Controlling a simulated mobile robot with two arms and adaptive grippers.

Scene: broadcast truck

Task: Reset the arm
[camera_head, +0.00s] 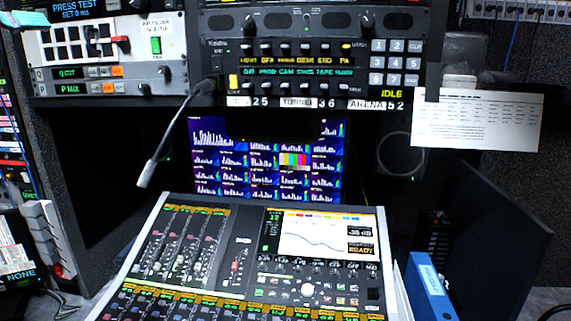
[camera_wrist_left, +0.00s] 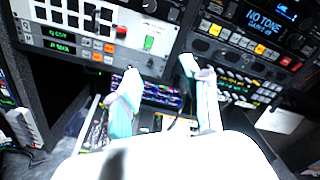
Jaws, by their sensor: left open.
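My left gripper (camera_wrist_left: 160,72) shows in the left wrist view. Its two pale fingers are spread apart with nothing between them, pointing toward the equipment rack. The rack panels and part of the mixing console (camera_wrist_left: 97,125) show beyond the fingers. My right gripper is in neither view.
In the head view the mixing console (camera_head: 250,245) fills the lower middle. A gooseneck microphone (camera_head: 165,140) hangs over its back edge. A screen (camera_head: 265,160) sits behind. A paper sheet (camera_head: 478,120) and a blue binder (camera_head: 430,290) are at the right.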

